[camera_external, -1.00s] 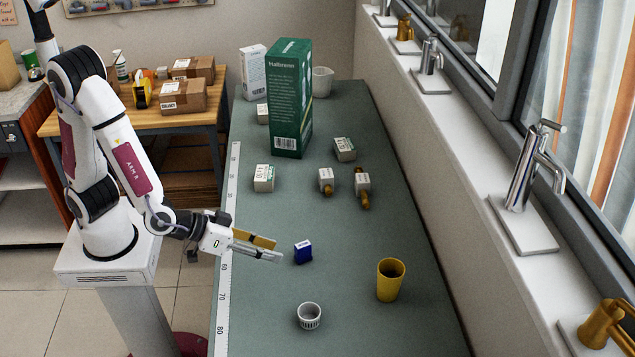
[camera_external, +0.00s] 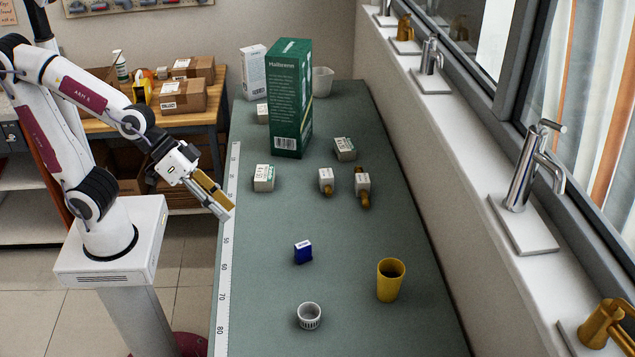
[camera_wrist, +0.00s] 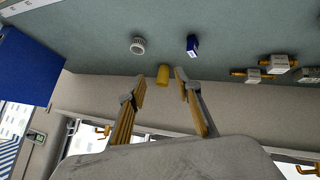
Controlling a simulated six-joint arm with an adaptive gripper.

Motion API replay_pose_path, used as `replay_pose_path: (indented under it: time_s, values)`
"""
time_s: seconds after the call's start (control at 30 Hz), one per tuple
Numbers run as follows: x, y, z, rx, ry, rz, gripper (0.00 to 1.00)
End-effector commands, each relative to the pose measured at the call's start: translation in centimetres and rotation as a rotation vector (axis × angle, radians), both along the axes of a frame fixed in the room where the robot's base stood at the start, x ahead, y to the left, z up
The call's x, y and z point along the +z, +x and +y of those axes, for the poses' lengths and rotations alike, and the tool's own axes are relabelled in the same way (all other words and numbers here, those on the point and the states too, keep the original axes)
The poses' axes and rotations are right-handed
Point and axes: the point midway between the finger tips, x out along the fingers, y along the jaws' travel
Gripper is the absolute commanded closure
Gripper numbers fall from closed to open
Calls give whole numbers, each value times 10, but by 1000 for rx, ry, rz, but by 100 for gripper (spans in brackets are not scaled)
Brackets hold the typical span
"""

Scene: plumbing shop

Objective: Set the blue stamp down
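The blue stamp (camera_external: 303,252) stands on the green-grey bench top (camera_external: 270,290), with a white label on its upper part. It also shows in the wrist view (camera_wrist: 192,46). My gripper (camera_external: 226,207) is up and to the left of the stamp, over the bench's left edge, well apart from it. In the wrist view its two fingers (camera_wrist: 160,85) are spread with nothing held between them; the yellow cup seen there stands farther off on the bench.
A yellow cup (camera_external: 390,280) and a small white ribbed cup (camera_external: 309,316) stand near the stamp. A tall green box (camera_external: 290,98) and several small white boxes stand farther back. A ruler strip (camera_external: 224,270) runs along the left edge. The bench around the stamp is clear.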

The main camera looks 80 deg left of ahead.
Motion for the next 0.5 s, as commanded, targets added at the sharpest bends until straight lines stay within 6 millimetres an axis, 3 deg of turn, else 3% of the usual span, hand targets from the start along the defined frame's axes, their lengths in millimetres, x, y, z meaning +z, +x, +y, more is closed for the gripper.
replay_pose_path:
  time_s: [0.5]
  values:
    - [14, -109, 96, 9, 237, 156, 66]
